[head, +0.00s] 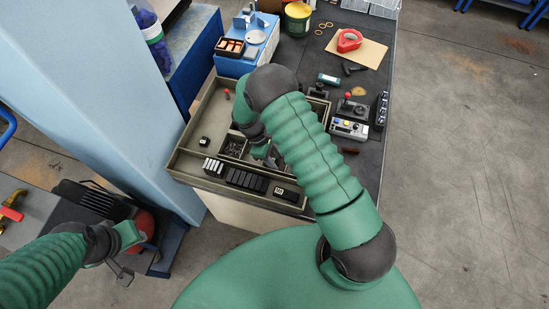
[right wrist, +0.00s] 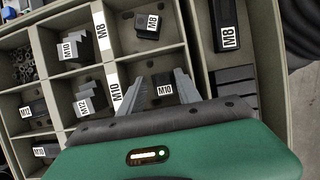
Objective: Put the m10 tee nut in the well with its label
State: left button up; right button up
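A dark block with a white M10 tag, the tee nut (right wrist: 162,88), lies in a tray well in the right wrist view. The well's left divider (right wrist: 113,84) carries an M10 label. My right gripper (right wrist: 154,82) is open, with its two grey fingers spread either side of the nut. A gap shows on the nut's left; the right finger is close to it, and I cannot tell if they touch. In the head view my right gripper (head: 268,156) is low over the tray, partly hidden by my arm. My left gripper (head: 124,262) is off the tray at lower left.
Neighbouring wells hold a dark M8 block (right wrist: 147,25), grey M10 pieces (right wrist: 76,47) and grey M12 pieces (right wrist: 90,98). Raised dividers separate them. A red-knobbed device (head: 352,108) and a grey control box (head: 348,130) stand right of the tray (head: 186,158).

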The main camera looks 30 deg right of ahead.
jog(key=shift+a, duration=0.1)
jog(key=shift+r, duration=0.1)
jog(key=shift+w+r, duration=0.1)
jog(key=shift+r, duration=0.1)
jog(key=s+b+v, duration=0.1)
jog(key=b+v, duration=0.1)
jog(key=v, duration=1.1)
jog(key=s+a+r+m+t+y, duration=0.2)
jog(key=s+a+r+m+t, duration=0.2)
jog(key=s, duration=0.8)
notch_tip(320, 180, up, 4)
jog(key=m+t, duration=0.2)
jog(key=m, duration=0.2)
jog(key=shift+s+y, duration=0.3)
jog(key=shift+y, duration=0.1)
